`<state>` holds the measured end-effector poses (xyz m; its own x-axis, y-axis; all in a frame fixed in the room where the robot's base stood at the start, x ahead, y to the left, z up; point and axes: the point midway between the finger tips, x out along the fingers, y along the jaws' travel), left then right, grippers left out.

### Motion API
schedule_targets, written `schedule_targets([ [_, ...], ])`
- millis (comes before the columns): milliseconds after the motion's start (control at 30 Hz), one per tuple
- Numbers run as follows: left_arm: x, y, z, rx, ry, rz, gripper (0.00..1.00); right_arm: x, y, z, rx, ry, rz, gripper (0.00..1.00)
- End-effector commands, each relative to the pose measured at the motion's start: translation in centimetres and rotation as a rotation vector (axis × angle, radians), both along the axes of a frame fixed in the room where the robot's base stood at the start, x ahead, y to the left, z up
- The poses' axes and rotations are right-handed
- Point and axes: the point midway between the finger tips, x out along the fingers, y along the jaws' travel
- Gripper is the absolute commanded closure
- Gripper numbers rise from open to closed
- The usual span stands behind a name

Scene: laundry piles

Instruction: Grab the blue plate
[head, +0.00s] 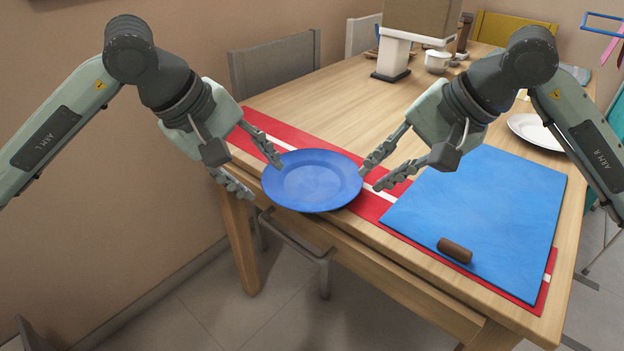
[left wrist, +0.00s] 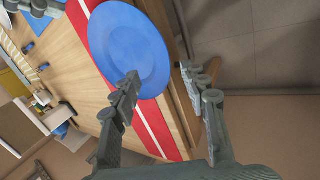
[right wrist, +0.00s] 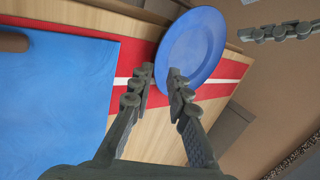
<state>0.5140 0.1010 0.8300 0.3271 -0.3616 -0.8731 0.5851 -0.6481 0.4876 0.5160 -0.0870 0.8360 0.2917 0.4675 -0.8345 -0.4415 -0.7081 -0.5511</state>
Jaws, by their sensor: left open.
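The blue plate (head: 312,181) is round and appears at the table's front edge, over a red mat with a white stripe. I cannot tell whether it rests or is lifted. It also shows in the left wrist view (left wrist: 130,45) and the right wrist view (right wrist: 193,45). My left gripper (head: 264,180) is open at the plate's left side, with one finger over the plate and the other outside its rim. My right gripper (head: 370,181) is at the plate's right rim, its fingertips a narrow gap apart. Whether they grip the rim is unclear.
A blue mat (head: 485,215) lies on the red mat (head: 395,193) to the right, with a brown cylinder (head: 455,250) on it. A white plate (head: 538,131) is further right. A white stand (head: 398,52) and a cup (head: 437,62) stand farther back. A grey chair (head: 275,68) is behind.

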Motion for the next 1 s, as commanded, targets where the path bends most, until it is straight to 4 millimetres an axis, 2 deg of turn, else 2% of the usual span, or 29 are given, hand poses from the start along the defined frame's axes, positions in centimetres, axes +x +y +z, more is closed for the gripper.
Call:
schedule_targets([
  [200, 1.0, -1.4, -3.1, -0.001, 0.004, -0.001, 0.56, 0.9, 1.7, -3.0, 0.002, 0.003, 0.001, 0.83],
  [333, 1.6, -1.8, -4.3, -0.002, 0.002, 0.001, 0.56, 1.4, 2.4, -4.1, 0.002, 0.001, 0.0, 0.83],
  [500, 1.9, -2.1, -5.0, -0.002, 0.0, 0.0, 0.56, 1.7, 2.8, -4.8, 0.001, 0.0, 0.001, 0.83],
  [767, 1.9, -2.1, -5.0, -0.001, 0.0, 0.001, 0.56, 1.7, 2.8, -4.8, 0.001, -0.001, 0.0, 0.83],
  [900, 1.9, -2.1, -5.0, -0.001, 0.0, 0.001, 0.73, 1.7, 2.7, -4.8, 0.001, -0.001, 0.0, 1.0],
  [1000, 1.9, -2.1, -5.0, -0.001, 0.0, 0.001, 0.85, 1.7, 2.7, -4.8, 0.001, -0.001, 0.0, 1.0],
])
